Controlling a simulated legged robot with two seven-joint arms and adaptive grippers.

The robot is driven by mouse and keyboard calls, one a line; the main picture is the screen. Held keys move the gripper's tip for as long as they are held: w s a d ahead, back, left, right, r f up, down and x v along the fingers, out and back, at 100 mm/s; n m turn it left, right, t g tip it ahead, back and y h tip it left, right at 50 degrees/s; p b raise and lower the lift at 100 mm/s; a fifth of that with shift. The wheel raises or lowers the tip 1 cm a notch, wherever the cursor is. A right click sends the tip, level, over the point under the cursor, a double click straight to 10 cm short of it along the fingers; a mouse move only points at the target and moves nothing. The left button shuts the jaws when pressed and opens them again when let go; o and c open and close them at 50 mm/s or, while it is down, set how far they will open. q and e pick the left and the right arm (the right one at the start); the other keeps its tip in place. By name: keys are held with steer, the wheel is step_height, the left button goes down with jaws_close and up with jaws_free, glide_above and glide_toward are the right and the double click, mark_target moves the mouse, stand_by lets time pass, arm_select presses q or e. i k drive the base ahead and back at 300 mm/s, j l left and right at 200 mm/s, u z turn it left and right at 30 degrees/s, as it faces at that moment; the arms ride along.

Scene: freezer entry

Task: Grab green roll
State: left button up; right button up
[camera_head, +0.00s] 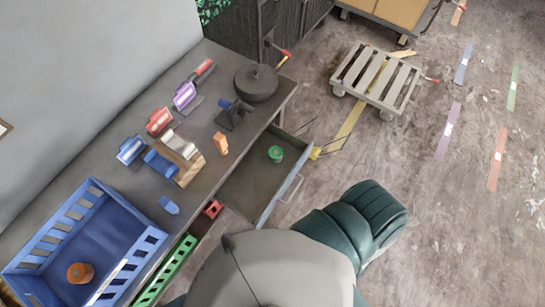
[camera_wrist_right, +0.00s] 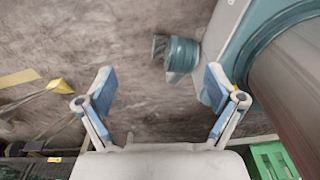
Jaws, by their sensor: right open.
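The green roll (camera_head: 276,153) sits inside the open grey drawer (camera_head: 240,190) under the workbench, near the drawer's far right end in the head view. My right gripper (camera_wrist_right: 160,90) is open in the right wrist view, its two blue-padded fingers wide apart with nothing between them. Bare floor shows beyond the fingers. The green roll cannot be made out in the wrist view. My right gripper's fingers do not show in the head view, so their distance from the roll cannot be told. My left gripper is in neither view.
The workbench holds a blue crate (camera_head: 18,271) with an orange roll (camera_head: 80,273), several tools and a dark round pot (camera_head: 256,83). A green crate (camera_head: 166,270) stands below the bench edge. A slatted cart (camera_head: 378,78) stands on the floor beyond; the floor at right is mostly open.

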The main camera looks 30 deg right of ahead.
mark_target(275, 152)
steer(key=i+z, duration=0.15)
steer(key=z, duration=1.05)
steer(key=k+l+u, duration=0.1)
steer(key=l, duration=0.35)
steer(key=k+l+u, duration=0.1)
steer(key=l, duration=0.35)
steer(key=k+l, duration=0.15)
steer(key=l, duration=0.3)
steer(key=u, duration=0.05)
